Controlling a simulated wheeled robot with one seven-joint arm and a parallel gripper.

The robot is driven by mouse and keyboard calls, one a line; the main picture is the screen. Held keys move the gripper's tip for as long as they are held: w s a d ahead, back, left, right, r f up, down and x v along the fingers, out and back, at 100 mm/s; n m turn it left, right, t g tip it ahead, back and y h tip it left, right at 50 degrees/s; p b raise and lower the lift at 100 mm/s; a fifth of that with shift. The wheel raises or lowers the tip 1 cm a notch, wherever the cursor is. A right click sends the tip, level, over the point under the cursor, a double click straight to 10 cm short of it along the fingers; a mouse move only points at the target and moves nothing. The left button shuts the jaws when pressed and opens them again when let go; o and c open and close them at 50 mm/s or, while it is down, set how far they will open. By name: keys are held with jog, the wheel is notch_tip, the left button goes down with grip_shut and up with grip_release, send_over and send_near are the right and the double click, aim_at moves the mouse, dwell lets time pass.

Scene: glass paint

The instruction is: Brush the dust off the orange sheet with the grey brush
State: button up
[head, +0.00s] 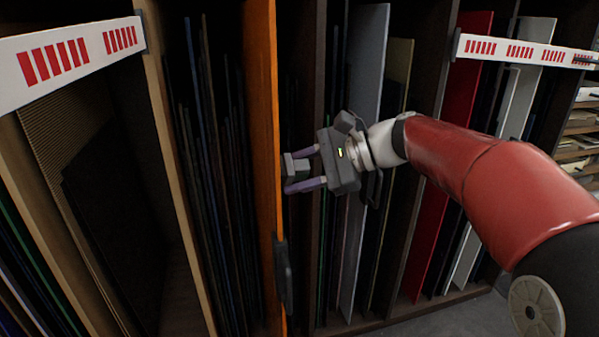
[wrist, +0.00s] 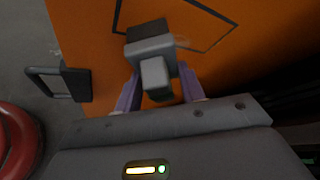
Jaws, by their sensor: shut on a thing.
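The orange sheet (head: 262,120) stands upright, pulled out at the front of the rack, seen nearly edge-on in the head view. In the wrist view the orange sheet (wrist: 85,30) fills the top, with a dark angular outline drawn on its face. My gripper (head: 305,170) is to the right of the sheet, with its purple fingers shut on the grey brush (head: 295,165). In the wrist view the grey brush (wrist: 152,50) sits between the fingers, its dark end against or very close to the sheet; I cannot tell if it touches. I cannot make out dust.
A dark handle (head: 283,272) is fixed low on the sheet's front edge and also shows in the wrist view (wrist: 72,84). Other upright sheets, including a red one (head: 440,190) and a pale one (head: 366,110), stand in wooden slots. A white rail with red marks (head: 70,62) is at upper left.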

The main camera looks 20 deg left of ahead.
jog(key=shift+w+a+r+p, duration=0.1)
jog(key=shift+w+a+p, duration=0.25)
jog(key=shift+w+p, duration=0.3)
jog(key=shift+w+a+r+p, duration=0.1)
jog(key=shift+w+a+p, duration=0.2)
jog(key=shift+w+p, duration=0.35)
jog(key=shift+w+a+f+p, duration=0.1)
jog(key=shift+w+a+p, duration=0.25)
jog(key=shift+p, duration=0.2)
jog(key=shift+f, duration=0.1)
jog(key=shift+s+d+b, duration=0.25)
jog(key=shift+s+b, duration=0.05)
jog(key=shift+s, duration=0.3)
jog(key=shift+s+d+b, duration=0.25)
jog(key=shift+s+d, duration=0.05)
jog(key=shift+s, duration=0.35)
jog(key=shift+s+d+b, duration=0.25)
jog(key=shift+s+b, duration=0.05)
jog(key=shift+s, duration=0.3)
jog(key=shift+d, duration=0.1)
